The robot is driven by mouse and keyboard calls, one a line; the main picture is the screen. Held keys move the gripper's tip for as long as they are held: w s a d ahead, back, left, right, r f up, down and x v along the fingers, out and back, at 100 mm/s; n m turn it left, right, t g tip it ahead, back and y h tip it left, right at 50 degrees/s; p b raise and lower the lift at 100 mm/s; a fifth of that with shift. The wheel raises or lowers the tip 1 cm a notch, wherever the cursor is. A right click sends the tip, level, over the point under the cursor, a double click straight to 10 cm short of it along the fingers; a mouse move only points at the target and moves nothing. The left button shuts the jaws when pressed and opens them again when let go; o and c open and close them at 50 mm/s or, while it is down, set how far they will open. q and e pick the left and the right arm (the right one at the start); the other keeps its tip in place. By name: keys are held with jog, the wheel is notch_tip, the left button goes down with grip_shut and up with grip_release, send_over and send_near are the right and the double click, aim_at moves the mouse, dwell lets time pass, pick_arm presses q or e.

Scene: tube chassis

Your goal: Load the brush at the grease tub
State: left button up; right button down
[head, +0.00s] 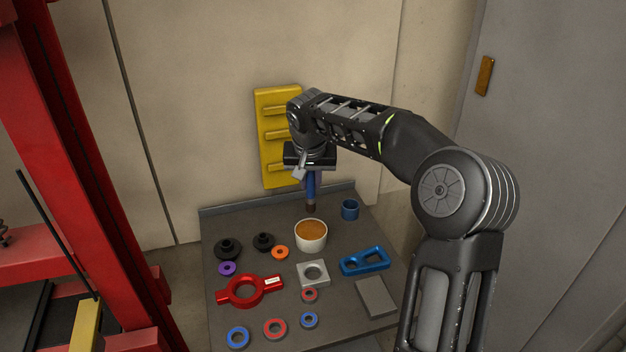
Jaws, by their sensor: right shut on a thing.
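The grease tub (311,244) is a white round cup with orange-brown grease (311,230) in it, standing on the dark table. My right gripper (310,170) is above the table behind the tub, pointing down. It is shut on the brush (311,192), which has a blue handle and a dark brown tip pointing down. The tip shows just above the tub's far rim in the picture; I cannot tell its exact height. The gripper's fingers are partly hidden by its own body. My left gripper is not in view.
The table (220,325) also holds a blue cup (350,210), a red ring with handles (248,291), a blue bracket (364,261), a grey block (314,273) and several small rings. A yellow rack (268,150) stands behind. A red frame (85,150) rises at left.

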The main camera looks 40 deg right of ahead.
aim_at(311, 204)
jog(key=shift+f, duration=0.1)
jog(key=shift+f+b, duration=2.05)
jog(key=shift+f, duration=0.85)
jog(key=shift+f+b, duration=0.6)
dwell(0.7)
notch_tip(311, 204, up, 7)
jog(key=p, duration=0.4)
jog(key=shift+p, duration=0.4)
dwell(0.7)
